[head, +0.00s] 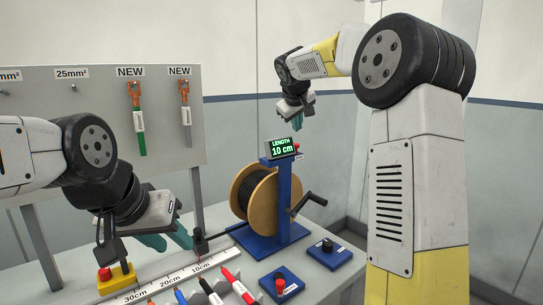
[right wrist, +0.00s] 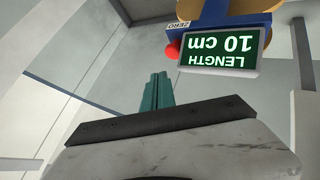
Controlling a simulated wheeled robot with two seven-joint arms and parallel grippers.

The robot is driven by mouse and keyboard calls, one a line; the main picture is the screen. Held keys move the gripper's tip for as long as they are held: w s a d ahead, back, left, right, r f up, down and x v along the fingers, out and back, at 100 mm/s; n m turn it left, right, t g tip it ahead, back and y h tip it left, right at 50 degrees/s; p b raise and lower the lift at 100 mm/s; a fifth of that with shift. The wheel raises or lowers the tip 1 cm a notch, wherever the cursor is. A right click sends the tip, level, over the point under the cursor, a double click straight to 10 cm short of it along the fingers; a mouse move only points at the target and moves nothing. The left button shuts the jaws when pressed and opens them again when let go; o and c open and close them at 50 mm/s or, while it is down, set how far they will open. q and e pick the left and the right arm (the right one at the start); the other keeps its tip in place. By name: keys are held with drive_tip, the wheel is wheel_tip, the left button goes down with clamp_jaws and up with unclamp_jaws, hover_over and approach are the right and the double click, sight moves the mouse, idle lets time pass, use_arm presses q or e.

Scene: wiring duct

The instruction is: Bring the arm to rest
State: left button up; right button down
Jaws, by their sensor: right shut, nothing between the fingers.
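The length display (head: 283,148) reads 10 cm and also shows upside down in the right wrist view (right wrist: 224,46).
A cable spool (head: 257,194) with a crank stands in a blue frame. A ruler (head: 172,274), several markers (head: 238,286), a red button on a yellow box (head: 116,277) and two blue button boxes (head: 331,254) are on the table.

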drive_tip(key=s+d+f+m+g+y, duration=0.1)
drive_tip(key=s+f+m+g+y, duration=0.15)
drive_tip(key=s, duration=2.05)
drive_tip(key=s+a+f+m+y, duration=0.1)
drive_tip(key=s+f, duration=0.4)
drive_tip(key=s, duration=0.4)
drive_tip(key=s+a+f+m+y, duration=0.1)
drive_tip(key=s+f, duration=0.4)
drive_tip(key=s, duration=0.4)
drive_tip(key=shift+f+m, duration=0.2)
drive_tip(key=shift+m, duration=0.15)
drive_tip(key=shift+a, duration=0.1)
